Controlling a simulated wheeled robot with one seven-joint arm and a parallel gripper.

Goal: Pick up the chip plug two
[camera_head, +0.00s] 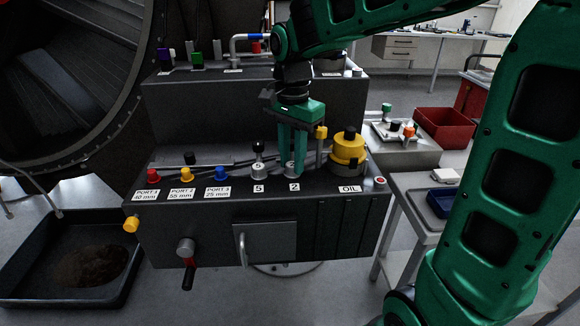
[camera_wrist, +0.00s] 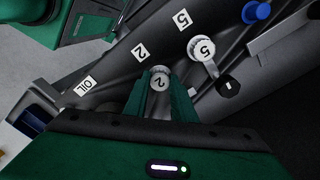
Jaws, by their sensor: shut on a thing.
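The chip plug two is a small silver plug with a "2" on its face; its top shows in the wrist view (camera_wrist: 160,82). It sits at the panel behind the label "2" (camera_head: 294,187). My gripper (camera_head: 292,172) comes down on it from above, and its green fingers are shut on it, one on each side. In the head view the fingers hide most of the plug. I cannot tell whether it is lifted from its seat.
Chip plug five (camera_head: 258,170), with a black-tipped lever, stands just left. Blue (camera_head: 221,174), orange (camera_head: 187,174) and red (camera_head: 153,176) port caps follow further left. A yellow oil cap (camera_head: 348,148) stands close on the right. A black tray (camera_head: 40,285) lies on the floor.

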